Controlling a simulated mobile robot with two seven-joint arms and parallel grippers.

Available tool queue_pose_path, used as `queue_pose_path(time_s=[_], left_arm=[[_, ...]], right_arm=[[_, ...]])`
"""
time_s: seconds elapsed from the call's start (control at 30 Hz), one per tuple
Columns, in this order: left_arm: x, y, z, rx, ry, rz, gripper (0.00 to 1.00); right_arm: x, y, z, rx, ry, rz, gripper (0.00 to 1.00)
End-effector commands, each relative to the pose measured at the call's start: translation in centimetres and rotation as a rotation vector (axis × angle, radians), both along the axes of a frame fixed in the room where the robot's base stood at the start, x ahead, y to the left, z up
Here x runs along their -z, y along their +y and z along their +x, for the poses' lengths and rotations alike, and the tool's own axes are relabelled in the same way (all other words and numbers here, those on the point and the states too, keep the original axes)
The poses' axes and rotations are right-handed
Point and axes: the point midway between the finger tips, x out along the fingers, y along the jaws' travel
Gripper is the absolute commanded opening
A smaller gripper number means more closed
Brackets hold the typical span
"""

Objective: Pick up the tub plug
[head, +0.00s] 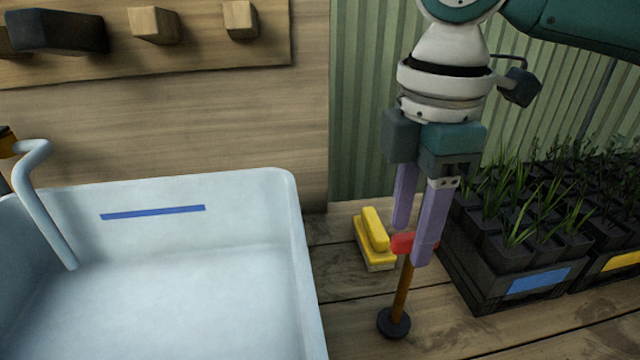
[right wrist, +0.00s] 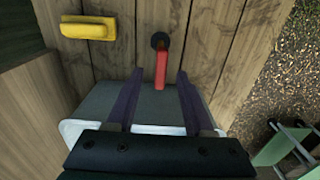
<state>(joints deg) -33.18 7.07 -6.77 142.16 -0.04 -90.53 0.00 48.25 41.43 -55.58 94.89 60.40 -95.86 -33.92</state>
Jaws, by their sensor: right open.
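The tub plug stands upright on the plank floor, with a black disc (head: 393,323) at the bottom, a brown stem and a red handle (head: 402,243) on top. My right gripper (head: 411,245) points down over it with its purple fingers open. In the right wrist view the red handle (right wrist: 162,72) lies between the two fingertips (right wrist: 160,74), with a gap on each side. The near finger hides part of the handle in the head view. My left gripper is not in view.
A pale blue tub (head: 307,260) with a bent pipe (head: 50,215) stands to the left. A yellow block-like tool (head: 374,238) lies close behind the plug. Black plant trays (head: 490,285) stand close on the right. Bare planks lie in front.

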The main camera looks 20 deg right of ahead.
Motion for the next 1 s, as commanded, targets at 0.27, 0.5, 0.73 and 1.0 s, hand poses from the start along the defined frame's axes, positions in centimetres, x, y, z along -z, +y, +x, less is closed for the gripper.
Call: queue_pose_path(time_s=[0.27, 0.5, 0.73, 1.0], left_arm=[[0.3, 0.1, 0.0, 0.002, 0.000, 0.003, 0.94], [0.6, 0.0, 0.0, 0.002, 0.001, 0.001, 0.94], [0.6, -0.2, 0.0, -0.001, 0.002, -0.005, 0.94], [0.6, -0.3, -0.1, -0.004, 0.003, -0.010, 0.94]], right_arm=[[3.5, -0.6, -0.3, 0.002, 0.003, -0.001, 0.53], [5.8, -0.6, -0.3, -0.001, -0.001, -0.001, 0.53], [5.8, -0.6, -0.3, -0.002, -0.002, 0.000, 0.49], [5.8, -0.6, -0.3, -0.001, -0.002, -0.001, 0.19]])
